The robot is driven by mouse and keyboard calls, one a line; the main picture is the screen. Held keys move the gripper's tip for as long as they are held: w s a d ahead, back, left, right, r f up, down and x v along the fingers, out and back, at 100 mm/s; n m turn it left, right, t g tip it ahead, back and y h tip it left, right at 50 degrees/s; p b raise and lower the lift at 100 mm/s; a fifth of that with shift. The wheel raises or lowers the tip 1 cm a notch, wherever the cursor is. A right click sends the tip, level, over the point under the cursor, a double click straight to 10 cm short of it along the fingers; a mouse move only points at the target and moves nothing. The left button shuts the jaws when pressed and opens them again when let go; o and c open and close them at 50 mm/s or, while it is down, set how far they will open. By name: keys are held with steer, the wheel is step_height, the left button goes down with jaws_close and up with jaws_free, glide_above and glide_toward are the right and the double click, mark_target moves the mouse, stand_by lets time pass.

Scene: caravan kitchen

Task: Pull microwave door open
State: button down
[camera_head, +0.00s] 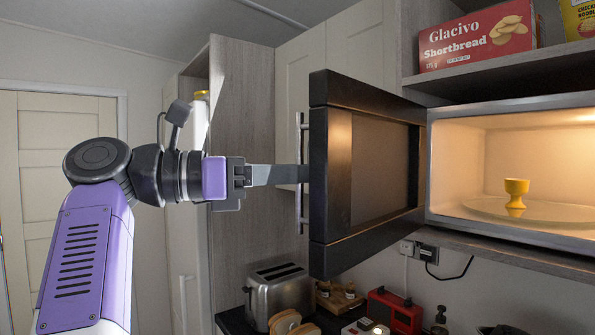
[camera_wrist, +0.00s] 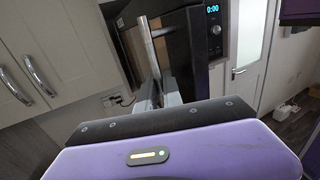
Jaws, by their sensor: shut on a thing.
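The microwave door (camera_head: 362,170) stands wide open in the head view, swung out to the left of the lit microwave cavity (camera_head: 470,150). Its metal bar handle (camera_head: 300,200) is on the door's left side. My gripper (camera_head: 303,175) reaches the handle from the left and is shut on it; the fingertips are partly hidden by the door edge. In the wrist view, my gripper (camera_wrist: 159,92) closes around the shiny handle (camera_wrist: 148,45), in front of the dark microwave front with its lit clock (camera_wrist: 213,9).
A yellow egg cup (camera_head: 516,192) stands on the glass turntable inside. A shortbread box (camera_head: 478,38) sits on the shelf above. Below the door are a toaster (camera_head: 277,292) and a red radio (camera_head: 394,311). A tall cabinet side (camera_head: 240,130) stands behind my gripper.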

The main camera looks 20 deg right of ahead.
steer(key=c, duration=1.5)
jaws_free()
steer(key=shift+w+a+b, duration=0.15)
steer(key=shift+w+a, duration=0.05)
steer(key=shift+a, duration=1.05)
steer(key=shift+w+a+b, duration=0.2)
steer(key=shift+w+a, duration=0.05)
steer(key=shift+a, duration=1.05)
steer(key=shift+w+a+b, duration=0.15)
steer(key=shift+w+a, duration=0.05)
steer(key=shift+a, duration=1.05)
